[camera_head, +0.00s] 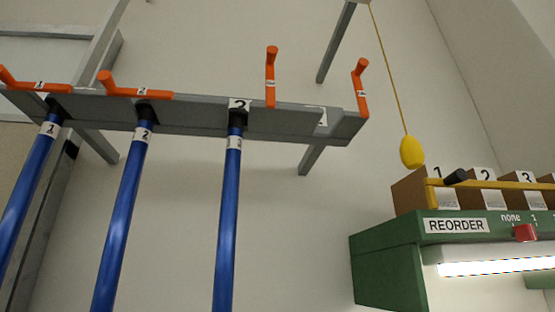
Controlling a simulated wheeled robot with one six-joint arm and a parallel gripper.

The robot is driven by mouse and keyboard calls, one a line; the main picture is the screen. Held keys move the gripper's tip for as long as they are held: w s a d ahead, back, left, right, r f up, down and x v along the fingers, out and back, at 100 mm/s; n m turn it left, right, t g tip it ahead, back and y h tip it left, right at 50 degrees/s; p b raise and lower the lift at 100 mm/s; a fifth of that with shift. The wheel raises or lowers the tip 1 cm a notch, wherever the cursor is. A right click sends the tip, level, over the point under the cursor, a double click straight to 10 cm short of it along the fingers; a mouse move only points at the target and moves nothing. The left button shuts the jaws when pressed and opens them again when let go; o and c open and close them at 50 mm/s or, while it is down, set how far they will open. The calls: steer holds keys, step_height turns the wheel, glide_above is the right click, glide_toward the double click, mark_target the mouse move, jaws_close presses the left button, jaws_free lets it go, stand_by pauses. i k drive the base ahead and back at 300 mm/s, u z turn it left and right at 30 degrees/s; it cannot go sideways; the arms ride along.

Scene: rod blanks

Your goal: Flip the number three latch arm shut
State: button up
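The number three latch arm (270,82) is orange and stands upright from the grey rail (290,122), just right of the third slot. The blue rod marked 3 (229,220) hangs there, its black top in the slot below a white number plate (240,105). The latch arm marked 1 (40,86) and the latch arm marked 2 (140,92) lie flat along the rail, across their slots. Another orange latch arm (362,88) stands upright at the rail's right end; its label is too small to read. My gripper is not in view.
Blue rods marked 1 (28,195) and 2 (123,220) hang at the left. No rod shows at the rightmost slot. A yellow pull (411,152) hangs on a cord right of the rail. A green REORDER cabinet (385,265) with numbered boxes (409,195) stands at lower right.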

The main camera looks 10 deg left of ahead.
mark_target(272, 50)
steer(key=z, duration=0.55)
steer(key=k, duration=1)
steer(key=u, duration=1.05)
